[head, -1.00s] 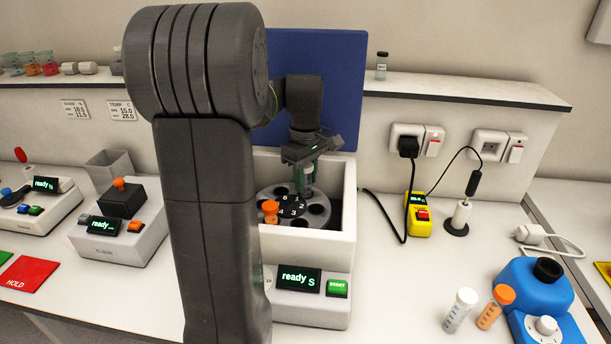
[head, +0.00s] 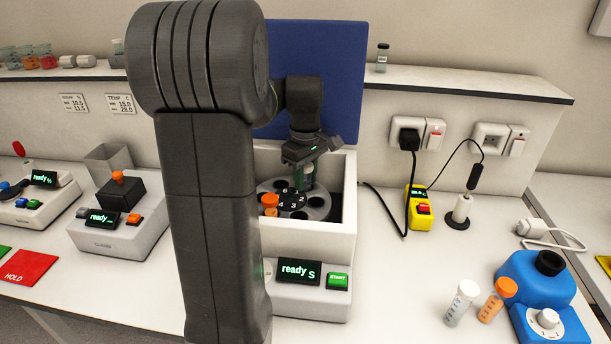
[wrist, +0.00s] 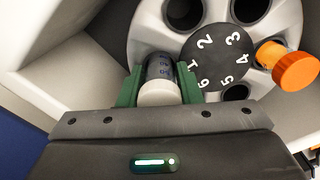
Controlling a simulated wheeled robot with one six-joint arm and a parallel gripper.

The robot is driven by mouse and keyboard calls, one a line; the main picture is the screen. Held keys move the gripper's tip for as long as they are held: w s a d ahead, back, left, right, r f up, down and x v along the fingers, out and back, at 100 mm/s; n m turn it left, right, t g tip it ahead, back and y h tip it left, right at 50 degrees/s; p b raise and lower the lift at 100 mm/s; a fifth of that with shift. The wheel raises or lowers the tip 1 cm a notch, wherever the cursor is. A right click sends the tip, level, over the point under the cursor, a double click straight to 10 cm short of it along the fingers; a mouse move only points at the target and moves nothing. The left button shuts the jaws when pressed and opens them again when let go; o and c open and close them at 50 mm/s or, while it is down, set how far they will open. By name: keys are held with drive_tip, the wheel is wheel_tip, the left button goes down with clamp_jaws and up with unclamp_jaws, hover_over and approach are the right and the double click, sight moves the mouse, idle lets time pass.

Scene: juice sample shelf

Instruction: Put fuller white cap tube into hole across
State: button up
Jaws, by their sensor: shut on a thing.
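My gripper (head: 307,178) is shut on a white-capped tube (wrist: 160,69), with green fingers on either side of it. In the wrist view the tube's white cap faces the camera, and its body points down at the rotor (wrist: 146,38) beside number 1. How deep its lower end sits in that hole is hidden. An orange-capped tube (wrist: 287,66) stands in the hole near number 4, on the opposite side of the black numbered hub (wrist: 216,57). It also shows in the head view (head: 270,203). Other rotor holes look empty.
The rotor sits inside a white centrifuge (head: 330,305) with high walls close around my gripper. Its display reads ready. Another white-capped tube (head: 461,303) and an orange-capped tube (head: 498,300) stand at right beside a blue device (head: 540,290).

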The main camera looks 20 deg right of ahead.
idle(0.3)
drive_tip(key=shift+r+p, duration=2.55)
drive_tip(key=shift+r, duration=0.25)
drive_tip(key=shift+s+f+b, duration=0.1)
drive_tip(key=shift+f+b, duration=0.85)
drive_tip(key=shift+f, duration=1.95)
idle(0.3)
drive_tip(key=shift+r, duration=0.1)
